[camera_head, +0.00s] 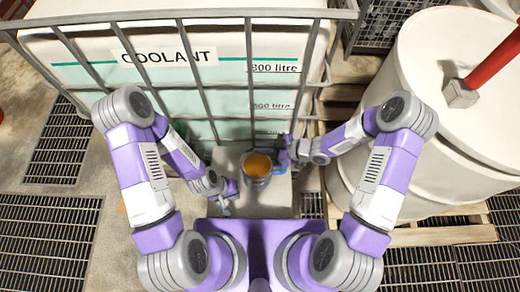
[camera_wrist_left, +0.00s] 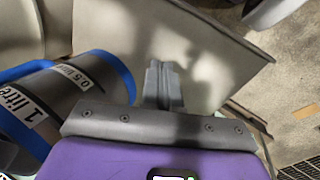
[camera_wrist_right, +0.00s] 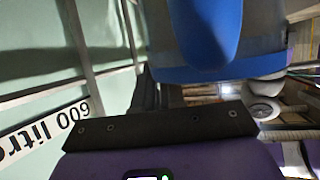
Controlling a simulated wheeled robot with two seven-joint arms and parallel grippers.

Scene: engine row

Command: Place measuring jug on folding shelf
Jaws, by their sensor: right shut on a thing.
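The measuring jug (camera_head: 257,167) is dark grey with a blue handle and orange-brown contents seen from above. It looks upright. My right gripper (camera_head: 285,152) is shut on its blue handle; the blue part fills the top of the right wrist view (camera_wrist_right: 205,35). The folding shelf (camera_head: 262,199) is a pale panel at the tank's front, under the jug. Whether the jug touches it I cannot tell. My left gripper (camera_head: 228,203) is at the shelf's left side, its fingers together. The left wrist view shows the jug's "1 litre" side (camera_wrist_left: 85,85) and the pale shelf (camera_wrist_left: 215,60).
A caged coolant tank (camera_head: 170,75) with metal bars stands right behind the shelf. A large white drum (camera_head: 455,110) with a red-handled tool (camera_head: 490,65) stands on a wooden pallet (camera_head: 440,235) at right. Floor grates (camera_head: 45,230) lie at left.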

